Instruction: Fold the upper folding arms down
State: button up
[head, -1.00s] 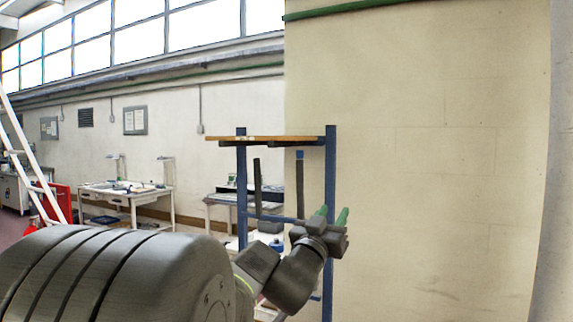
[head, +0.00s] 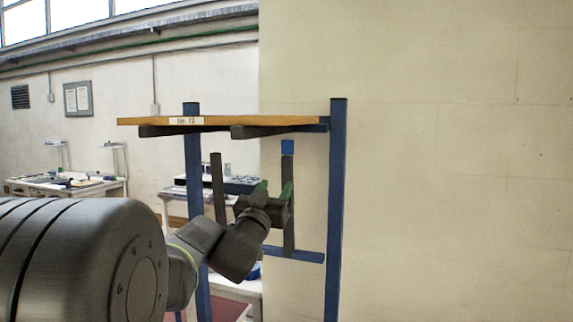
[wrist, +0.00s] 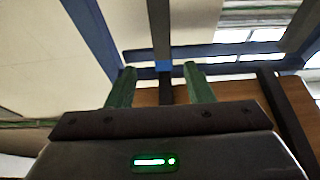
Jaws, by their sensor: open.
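A blue rack (head: 337,200) has two dark folding arms under its wooden board (head: 230,121); two more stand upright below. The left upright arm (head: 217,180) is bare-ended; the right one (head: 288,225) has a blue patch (head: 287,147) near its top. My gripper (head: 275,187), with green fingers, is open and in front of the right upright arm, which it partly hides. In the wrist view, a dark bar (wrist: 160,30) with a blue patch (wrist: 163,68) shows between the fingers. I cannot tell whether they touch it.
A blue crossbar (head: 295,255) runs low across the rack. A plain wall (head: 450,180) lies close behind it to the right. Cluttered workbenches (head: 65,184) stand farther back at the left.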

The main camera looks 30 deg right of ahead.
aim_at(286, 168)
jog(key=p+x, duration=0.3)
jog(key=x, duration=0.8)
jog(key=shift+w+r, duration=0.15)
jog(key=shift+w, duration=0.1)
jog(key=shift+c, duration=0.5)
grip_shut()
